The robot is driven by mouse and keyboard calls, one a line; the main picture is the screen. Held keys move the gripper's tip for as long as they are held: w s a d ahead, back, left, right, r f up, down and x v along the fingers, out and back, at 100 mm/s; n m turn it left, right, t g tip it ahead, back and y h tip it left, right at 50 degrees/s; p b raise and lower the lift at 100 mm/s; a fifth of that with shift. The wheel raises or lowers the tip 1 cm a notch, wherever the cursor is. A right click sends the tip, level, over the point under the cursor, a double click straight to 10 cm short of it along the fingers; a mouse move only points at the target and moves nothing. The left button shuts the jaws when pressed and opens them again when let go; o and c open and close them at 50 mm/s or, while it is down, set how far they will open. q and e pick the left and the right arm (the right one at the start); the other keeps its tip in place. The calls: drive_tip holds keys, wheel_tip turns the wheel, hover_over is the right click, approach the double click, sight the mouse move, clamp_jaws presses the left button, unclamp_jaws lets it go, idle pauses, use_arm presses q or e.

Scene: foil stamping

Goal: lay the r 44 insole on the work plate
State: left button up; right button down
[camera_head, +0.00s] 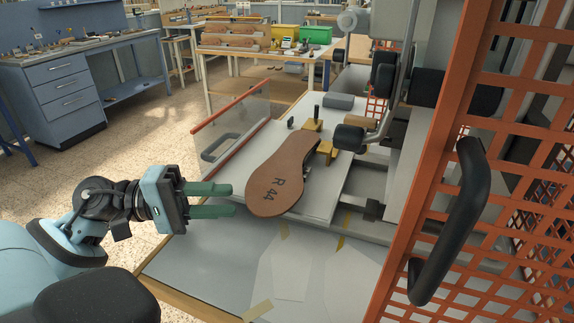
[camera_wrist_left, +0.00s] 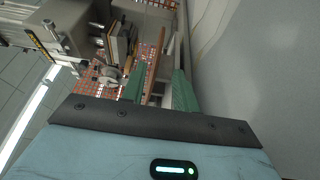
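The brown insole (camera_head: 275,182), marked "R 44", is over the pale work plate (camera_head: 318,200), its heel end toward me and its far end by yellow blocks (camera_head: 325,147). I cannot tell whether it lies fully flat; a dark part shows at its right edge. My left gripper (camera_head: 232,199) has green fingers, spread apart and empty, just left of the insole's heel end. The fingers also show apart in the left wrist view (camera_wrist_left: 159,88), with a thin brown edge between them that may be the insole. My right gripper is not in view.
An orange mesh guard (camera_head: 520,130) with a black handle (camera_head: 455,220) stands at the right. The press mechanism (camera_head: 400,90) is behind the plate. A clear panel with an orange edge (camera_head: 225,108) stands at the left. Paper outlines (camera_head: 290,265) lie on the grey bench in front.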

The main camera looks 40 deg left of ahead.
sight(261, 199)
use_arm(q)
drive_tip(key=shift+x, duration=1.1)
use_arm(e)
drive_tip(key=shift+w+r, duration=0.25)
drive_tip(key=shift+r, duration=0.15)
